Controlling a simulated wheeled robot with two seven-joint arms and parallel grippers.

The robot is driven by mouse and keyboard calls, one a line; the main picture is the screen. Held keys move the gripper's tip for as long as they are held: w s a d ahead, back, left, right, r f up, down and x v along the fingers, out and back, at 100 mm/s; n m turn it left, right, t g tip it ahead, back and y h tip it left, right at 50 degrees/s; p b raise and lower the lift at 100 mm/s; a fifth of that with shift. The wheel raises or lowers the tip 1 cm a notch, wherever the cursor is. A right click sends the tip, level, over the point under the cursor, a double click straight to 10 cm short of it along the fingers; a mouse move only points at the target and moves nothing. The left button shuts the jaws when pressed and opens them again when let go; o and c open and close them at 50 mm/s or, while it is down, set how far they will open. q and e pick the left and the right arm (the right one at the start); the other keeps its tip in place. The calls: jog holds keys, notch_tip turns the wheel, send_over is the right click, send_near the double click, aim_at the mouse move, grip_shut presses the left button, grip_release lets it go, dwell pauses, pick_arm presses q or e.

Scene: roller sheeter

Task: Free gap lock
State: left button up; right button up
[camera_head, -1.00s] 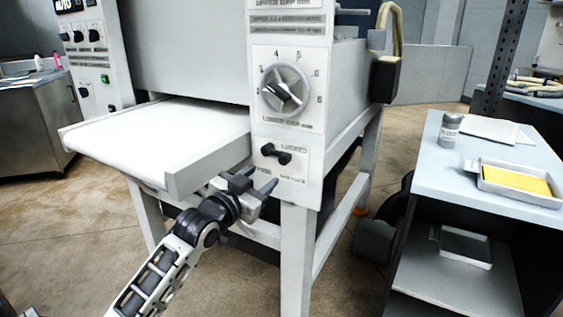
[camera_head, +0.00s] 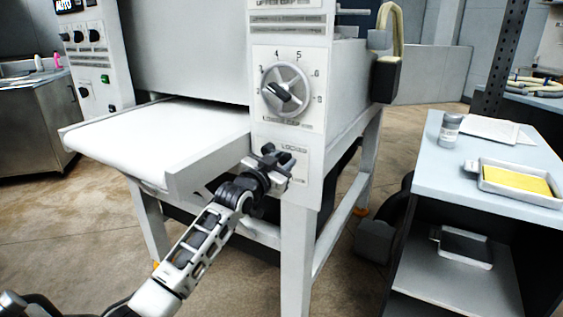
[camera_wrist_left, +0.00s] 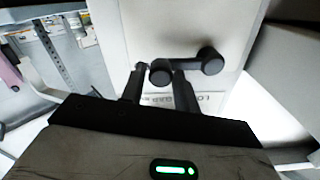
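The gap lock is a short black lever (camera_wrist_left: 211,60) with rounded ends on the white panel under the numbered dial. In the head view my left gripper (camera_head: 277,158) covers most of it and the "LOCKED" label is partly visible above. In the left wrist view my left gripper (camera_wrist_left: 160,80) has its two fingers on either side of the lever's round left end. Narrow gaps seem to show beside that end, so the fingers look open around it; contact is unclear. My right gripper is not in view.
The round gap dial (camera_head: 286,90) sits above the lock. The sheeter's white feed table (camera_head: 165,145) extends left, close above my left arm. A side table (camera_head: 480,185) at right holds a grey shaker (camera_head: 450,130) and a tray with yellow content (camera_head: 520,183).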

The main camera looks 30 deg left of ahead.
pick_arm(q)
grip_shut()
jog(key=shift+f, duration=0.15)
jog(key=a+f+m, duration=0.3)
jog(key=f+m, duration=0.3)
jog(key=m, duration=0.6)
jog(key=shift+s+b, duration=0.15)
jog(key=shift+b, duration=0.3)
jog(key=shift+a, duration=0.15)
jog(key=o, duration=0.5)
grip_release()
